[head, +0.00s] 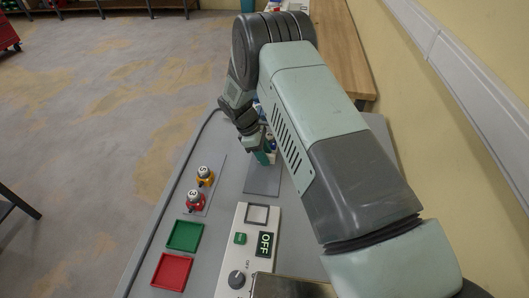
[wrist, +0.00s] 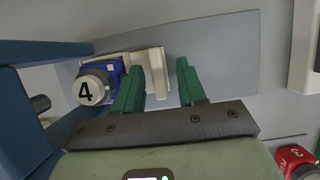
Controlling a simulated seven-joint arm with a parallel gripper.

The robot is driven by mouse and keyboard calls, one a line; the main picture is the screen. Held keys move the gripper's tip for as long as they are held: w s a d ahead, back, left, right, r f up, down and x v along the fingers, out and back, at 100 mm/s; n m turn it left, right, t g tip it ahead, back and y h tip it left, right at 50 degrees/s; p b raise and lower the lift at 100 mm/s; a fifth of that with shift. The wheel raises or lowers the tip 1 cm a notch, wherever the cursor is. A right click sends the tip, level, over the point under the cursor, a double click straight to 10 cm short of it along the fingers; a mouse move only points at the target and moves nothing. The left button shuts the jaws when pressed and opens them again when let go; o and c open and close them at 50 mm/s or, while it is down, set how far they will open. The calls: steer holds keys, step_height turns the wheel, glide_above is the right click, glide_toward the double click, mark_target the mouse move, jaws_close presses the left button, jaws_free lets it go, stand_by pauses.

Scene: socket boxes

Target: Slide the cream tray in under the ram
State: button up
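The cream tray (wrist: 157,75) lies on a grey plate in the wrist view. Its upright end bar stands between my fingers, nearer the left one, and the tray runs left from there. A blue piece with a white cap marked 4 (wrist: 98,85) sits on it. My gripper (wrist: 162,64) has its green fingers apart, with a clear gap on the right of the bar. In the head view my gripper (head: 268,158) is low over the plate, and my arm hides most of the tray. A dark blue frame (wrist: 30,90) fills the left of the wrist view; the ram itself cannot be made out.
A yellow piece marked 5 (head: 205,177) and a red piece marked 3 (head: 195,200) stand on a strip to the left. Green (head: 185,236) and red (head: 172,271) trays lie nearer. A control box reading OFF (head: 264,244) is at front. The grey plate (head: 262,182) has bare room.

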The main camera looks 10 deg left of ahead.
steer(key=v, duration=1)
steer(key=shift+a+r, duration=0.2)
steer(key=shift+r, duration=0.15)
